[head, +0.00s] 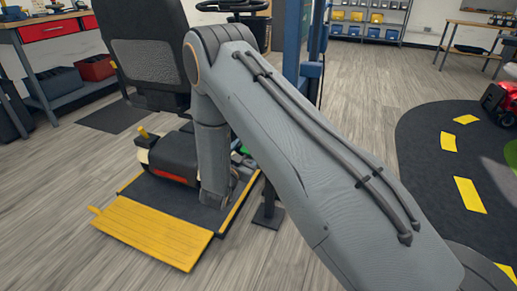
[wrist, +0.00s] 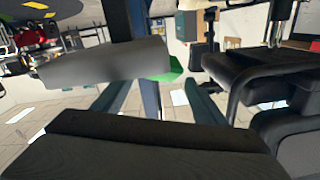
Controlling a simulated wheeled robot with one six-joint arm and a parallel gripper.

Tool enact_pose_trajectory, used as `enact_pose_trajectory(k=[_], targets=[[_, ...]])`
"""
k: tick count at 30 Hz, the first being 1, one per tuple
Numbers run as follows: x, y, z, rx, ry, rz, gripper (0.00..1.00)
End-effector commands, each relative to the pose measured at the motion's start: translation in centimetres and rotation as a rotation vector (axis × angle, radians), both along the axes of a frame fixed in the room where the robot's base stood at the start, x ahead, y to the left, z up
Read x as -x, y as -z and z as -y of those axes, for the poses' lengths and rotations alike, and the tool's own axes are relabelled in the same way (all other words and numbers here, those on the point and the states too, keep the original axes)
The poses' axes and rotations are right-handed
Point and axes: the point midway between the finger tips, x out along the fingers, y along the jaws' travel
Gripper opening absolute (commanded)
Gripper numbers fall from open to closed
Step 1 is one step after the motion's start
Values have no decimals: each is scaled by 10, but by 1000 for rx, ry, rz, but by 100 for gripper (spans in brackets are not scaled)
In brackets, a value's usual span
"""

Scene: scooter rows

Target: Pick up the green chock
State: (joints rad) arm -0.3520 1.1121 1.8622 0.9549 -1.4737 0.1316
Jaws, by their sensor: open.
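A green piece (wrist: 168,72), which looks like the green chock, shows in the wrist view just beyond my fingertips, partly hidden by a grey bar. My gripper (wrist: 154,84) is open, with a dark finger on each side and nothing visibly held between them. In the head view a small green patch (head: 243,150) shows just right of my forearm, beside the scooter base; most of it is hidden. My gripper is hidden behind my own arm there. I cannot tell whether the fingers touch the green piece.
The scooter seat (head: 148,60) and its base (head: 175,155) stand on a low platform with a yellow ramp (head: 150,232). A blue post (head: 312,60) rises close on the right. A red-drawer workbench (head: 48,30) stands at left. Wooden floor is clear in front.

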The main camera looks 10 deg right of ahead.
Motion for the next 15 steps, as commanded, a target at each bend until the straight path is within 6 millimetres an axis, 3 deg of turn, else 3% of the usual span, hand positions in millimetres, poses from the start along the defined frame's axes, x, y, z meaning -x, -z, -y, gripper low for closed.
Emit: enact_pose_trajectory(k=[15], targets=[[-42,0,29,1,0,-1,66]])
